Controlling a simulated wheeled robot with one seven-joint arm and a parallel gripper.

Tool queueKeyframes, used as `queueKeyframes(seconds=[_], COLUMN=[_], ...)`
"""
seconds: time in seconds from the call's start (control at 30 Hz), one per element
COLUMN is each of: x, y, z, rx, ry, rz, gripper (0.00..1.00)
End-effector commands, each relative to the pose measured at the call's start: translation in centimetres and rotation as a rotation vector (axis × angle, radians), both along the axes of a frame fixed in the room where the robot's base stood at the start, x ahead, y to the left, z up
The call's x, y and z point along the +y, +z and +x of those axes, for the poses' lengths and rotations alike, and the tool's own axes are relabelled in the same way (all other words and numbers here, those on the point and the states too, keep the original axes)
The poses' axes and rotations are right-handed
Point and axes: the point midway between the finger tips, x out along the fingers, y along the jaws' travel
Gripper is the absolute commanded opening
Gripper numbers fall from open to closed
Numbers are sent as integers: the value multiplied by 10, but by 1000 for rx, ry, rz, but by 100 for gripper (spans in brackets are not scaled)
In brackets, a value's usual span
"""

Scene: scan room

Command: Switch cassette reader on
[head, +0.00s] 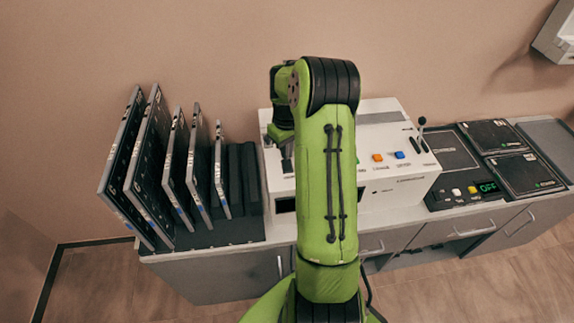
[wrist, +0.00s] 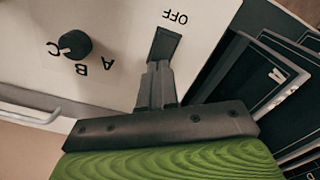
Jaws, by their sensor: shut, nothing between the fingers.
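The cassette reader (head: 385,195) is a white box on the counter, partly hidden behind my green arm. In the wrist view its white panel (wrist: 110,25) carries a dark rectangular switch (wrist: 167,44) with an upside-down OFF label beside it. My gripper (wrist: 157,66) is shut and empty, its fingertips at the near end of that switch. I cannot tell whether they touch it. In the head view my gripper (head: 287,160) is over the left end of the reader's top. A black knob (wrist: 75,45) marked A, B, C sits left of the switch.
Several upright dark cassettes (head: 150,165) stand in a rack left of the reader, close to my gripper. Orange (head: 377,157) and blue (head: 400,154) buttons and a black lever (head: 422,125) are on the reader's right part. A dark unit (head: 466,190) farther right has a green OFF display.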

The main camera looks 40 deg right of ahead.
Motion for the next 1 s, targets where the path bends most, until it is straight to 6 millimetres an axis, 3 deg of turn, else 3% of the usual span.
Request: queueKeyframes(seconds=[1.0], x=[0], y=[-13], z=[0], rx=[0], ry=[0], rz=[0], gripper=[0])
